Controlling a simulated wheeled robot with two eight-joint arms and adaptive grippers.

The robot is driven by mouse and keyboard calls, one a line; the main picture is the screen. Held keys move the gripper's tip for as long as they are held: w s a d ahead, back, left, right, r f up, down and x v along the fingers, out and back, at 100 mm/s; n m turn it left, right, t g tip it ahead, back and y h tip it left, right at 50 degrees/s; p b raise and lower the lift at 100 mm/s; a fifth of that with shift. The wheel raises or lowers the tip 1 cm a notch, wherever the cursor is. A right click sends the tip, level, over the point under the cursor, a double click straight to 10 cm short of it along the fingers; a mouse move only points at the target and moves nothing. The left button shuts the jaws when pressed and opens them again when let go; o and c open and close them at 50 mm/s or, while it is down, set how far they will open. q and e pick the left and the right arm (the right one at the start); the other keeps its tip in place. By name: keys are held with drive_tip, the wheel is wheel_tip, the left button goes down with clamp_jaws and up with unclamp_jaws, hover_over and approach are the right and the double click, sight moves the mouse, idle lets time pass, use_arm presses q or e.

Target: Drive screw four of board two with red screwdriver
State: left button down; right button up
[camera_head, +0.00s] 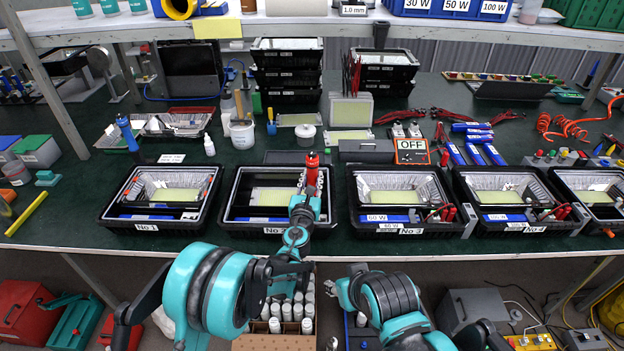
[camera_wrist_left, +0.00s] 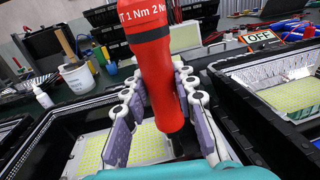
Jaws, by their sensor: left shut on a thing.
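My left gripper (camera_head: 310,190) is shut on the red screwdriver (camera_head: 312,170), which stands roughly upright at the right part of the open black housing No 2 (camera_head: 232,214). In the left wrist view the purple-padded fingers (camera_wrist_left: 160,130) sit on both sides of the red screwdriver body (camera_wrist_left: 158,75). Board two, a yellow panel (camera_head: 270,197), lies in the housing and also shows in the left wrist view (camera_wrist_left: 95,152). The screwdriver's tip and the board's screws are hidden or too small to tell.
Housing No 1 (camera_head: 113,213) stands to the left and housing No 3 (camera_head: 357,220) close to the right. A blue screwdriver (camera_head: 127,132) stands at the back left. A white bucket (camera_head: 242,134) and the OFF-labelled box (camera_head: 411,151) stand behind the housings.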

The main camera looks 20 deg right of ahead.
use_arm(q)
drive_tip(key=shift+f, duration=0.25)
idle(1.3)
idle(0.6)
